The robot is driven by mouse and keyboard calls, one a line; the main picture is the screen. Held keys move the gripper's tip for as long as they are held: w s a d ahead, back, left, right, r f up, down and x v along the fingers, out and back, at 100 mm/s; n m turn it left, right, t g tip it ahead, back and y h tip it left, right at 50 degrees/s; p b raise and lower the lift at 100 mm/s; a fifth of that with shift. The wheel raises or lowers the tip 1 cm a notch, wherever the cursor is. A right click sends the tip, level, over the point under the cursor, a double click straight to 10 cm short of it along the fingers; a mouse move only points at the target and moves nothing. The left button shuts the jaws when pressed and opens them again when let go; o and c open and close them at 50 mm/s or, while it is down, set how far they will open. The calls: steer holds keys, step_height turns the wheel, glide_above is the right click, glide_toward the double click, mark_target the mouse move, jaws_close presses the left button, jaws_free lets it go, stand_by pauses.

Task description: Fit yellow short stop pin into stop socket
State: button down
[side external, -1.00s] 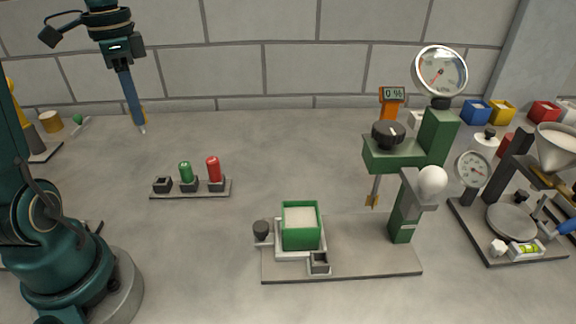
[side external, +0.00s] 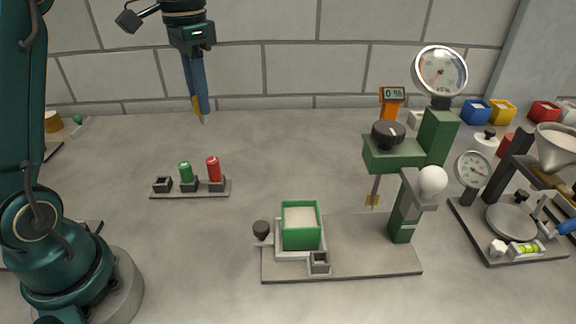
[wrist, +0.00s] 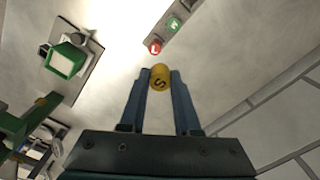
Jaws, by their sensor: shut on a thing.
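My gripper (side external: 201,112) is raised above the far part of the table, pointing down. It is shut on the yellow short stop pin (wrist: 160,77), whose top shows an S between the blue fingers in the wrist view. In the side view the pin (side external: 196,104) is mostly hidden by the fingers, with a narrow tip below. The small dark square socket (side external: 319,262) at the front of the tilting base is empty-looking and probably the stop socket. The green box of sand (side external: 301,238) sits just behind it. My gripper is far behind and left of both.
A rack (side external: 190,193) holds a green pin (side external: 186,171) and a red pin (side external: 214,169); its left holder (side external: 162,185) is empty. A green post with a gauge (side external: 440,72) and a dark knob (side external: 388,134) rises at the right. Open table lies between rack and base.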

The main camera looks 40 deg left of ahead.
steer(key=w+d+f+m, duration=0.2)
steer(key=w+d+m, duration=0.1)
steer(key=d, duration=1.3)
steer(key=s+d+f+m, duration=0.1)
steer(key=s+d+m, duration=0.1)
steer(key=d, duration=0.4)
steer(key=s+d+f+m, duration=0.1)
steer(key=s+d+m, duration=0.1)
steer(key=d, duration=0.4)
steer(key=shift+s+d+f+m, duration=0.15)
steer(key=shift+s+d+m, duration=0.1)
steer(key=shift+d+m, duration=0.1)
steer(key=shift+f, duration=2.95)
steer(key=shift+f, duration=1.6)
